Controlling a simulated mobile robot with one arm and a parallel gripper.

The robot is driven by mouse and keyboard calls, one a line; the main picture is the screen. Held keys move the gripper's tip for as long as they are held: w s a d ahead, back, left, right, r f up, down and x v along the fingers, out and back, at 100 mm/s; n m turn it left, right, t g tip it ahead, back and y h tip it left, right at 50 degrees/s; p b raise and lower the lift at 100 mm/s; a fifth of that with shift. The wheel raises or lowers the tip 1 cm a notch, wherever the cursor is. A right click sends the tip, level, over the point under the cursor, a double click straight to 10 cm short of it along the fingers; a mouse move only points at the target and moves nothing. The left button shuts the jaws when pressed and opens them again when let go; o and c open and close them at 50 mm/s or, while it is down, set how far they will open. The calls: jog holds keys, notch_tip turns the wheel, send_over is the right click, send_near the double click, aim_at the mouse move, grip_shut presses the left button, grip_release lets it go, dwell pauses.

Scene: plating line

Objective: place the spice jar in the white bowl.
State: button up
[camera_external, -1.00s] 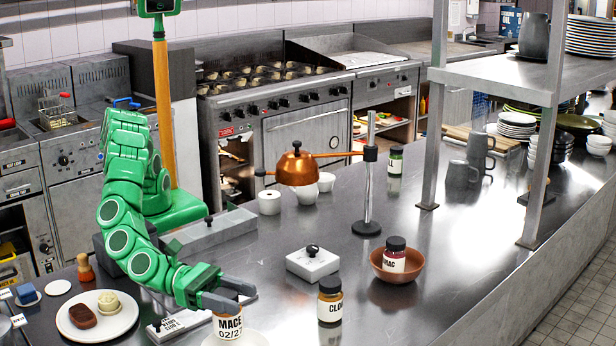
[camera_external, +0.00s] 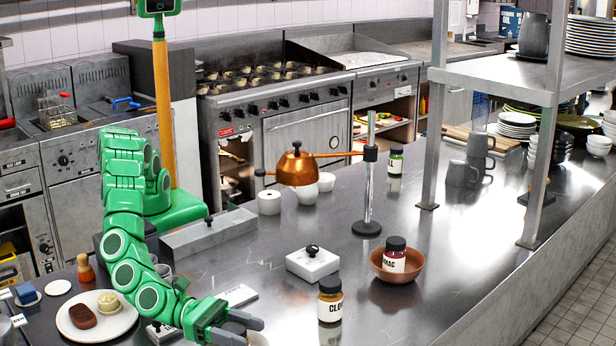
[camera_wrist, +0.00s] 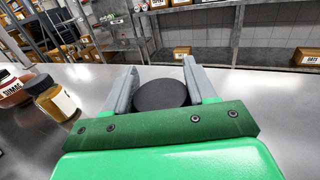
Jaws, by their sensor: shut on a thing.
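My gripper (camera_external: 250,322) is low at the front edge of the external view. In the wrist view, its fingers (camera_wrist: 160,72) are closed on both sides of a dark round lid (camera_wrist: 160,96), the top of the jar it holds. The jar's body and label are hidden under the lid in the wrist view and cannot be made out in the external view; earlier it showed as the MACE jar. Small white bowls (camera_external: 306,195) stand under the copper lamp, and more white bowls (camera_external: 599,146) are at the far right. I cannot tell which is the task's bowl.
A CLOVES-like jar (camera_external: 330,300) stands right of my gripper. Behind it a brown bowl (camera_external: 414,276) holds a SUMAC jar (camera_external: 394,255). A white lidded box (camera_external: 312,266), a lamp stand (camera_external: 367,228) and a plate with food (camera_external: 75,333) are also on the counter.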

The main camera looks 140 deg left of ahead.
jog(key=shift+f, duration=0.1)
jog(key=o, duration=1.2)
jog(key=shift+s+d, duration=0.3)
jog(key=shift+s, duration=0.35)
jog(key=v, duration=1)
jog(key=shift+s+d, duration=0.1)
jog(key=shift+s, duration=0.2)
jog(key=shift+o, duration=0.2)
